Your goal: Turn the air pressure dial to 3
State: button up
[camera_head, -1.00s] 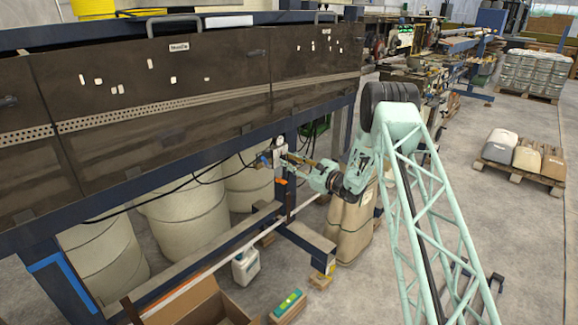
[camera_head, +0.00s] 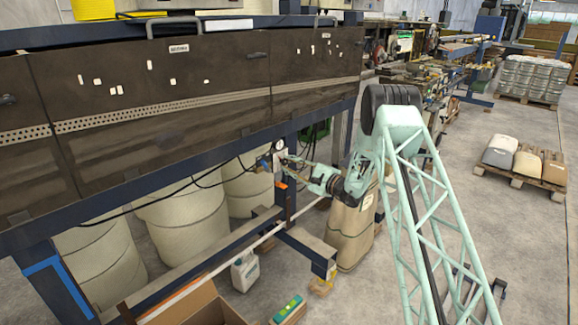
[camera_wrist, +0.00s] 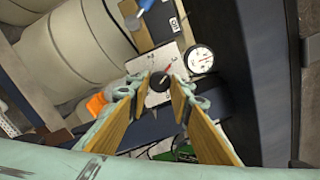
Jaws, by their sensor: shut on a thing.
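The air pressure dial (camera_wrist: 160,82) is a small dark knob with a red pointer on a pale plate (camera_wrist: 152,62) with markings. The numbers are too small to read. In the wrist view my gripper (camera_wrist: 159,84) has its two wooden-looking fingers on either side of the knob, shut on it. A round white gauge (camera_wrist: 200,60) sits just right of the plate. In the head view my gripper (camera_head: 284,161) reaches the plate and gauge (camera_head: 279,145) on the machine's blue post; the knob is hidden there.
A blue handle (camera_wrist: 146,4) is close above the plate. Dark cables (camera_head: 200,180) hang left of the post. Large pale rolls (camera_head: 188,215) stand under the dark machine (camera_head: 190,80). A white jug (camera_head: 245,270) and open carton (camera_head: 195,305) are below on the floor.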

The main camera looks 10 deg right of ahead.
dwell(0.4)
jog(key=o, duration=0.9)
jog(key=shift+s, duration=0.1)
jog(key=shift+v, duration=5.9)
